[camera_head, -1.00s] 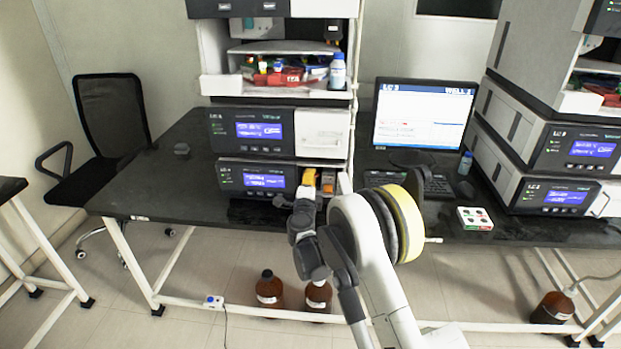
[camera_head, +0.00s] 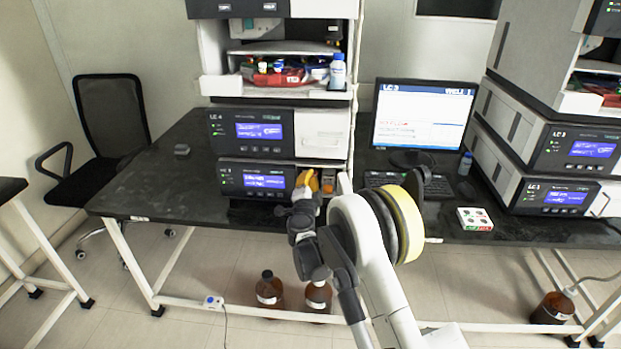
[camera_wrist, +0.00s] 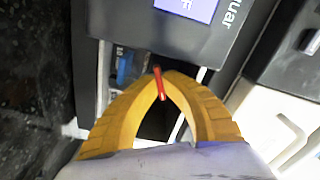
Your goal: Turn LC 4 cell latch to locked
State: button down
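The LC 4 stack (camera_head: 252,130) stands on the dark bench left of the monitor. Its lower unit (camera_head: 257,180) has a blue screen and an open bay at its right end. My gripper (camera_head: 308,176) is at this bay, with yellow fingers. In the wrist view the fingertips (camera_wrist: 160,75) have come together around a thin red lever (camera_wrist: 161,84), which appears to be the cell latch. The lever runs between the tips, slightly tilted. The head view does not show the lever, and its locked mark cannot be made out.
A blue part (camera_wrist: 126,68) sits inside the bay beside the left finger. The unit's screen housing (camera_wrist: 205,40) is close above the fingers. The monitor (camera_head: 423,115) and keyboard stand right of the stack.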

jog(key=n, duration=0.6)
jog(key=shift+n, duration=0.3)
jog(key=n, duration=0.6)
dwell(0.4)
jog(key=c, duration=1.8)
grip_release()
jog(key=shift+c, duration=0.2)
jog(key=s, duration=1.2)
jog(key=shift+a, duration=0.25)
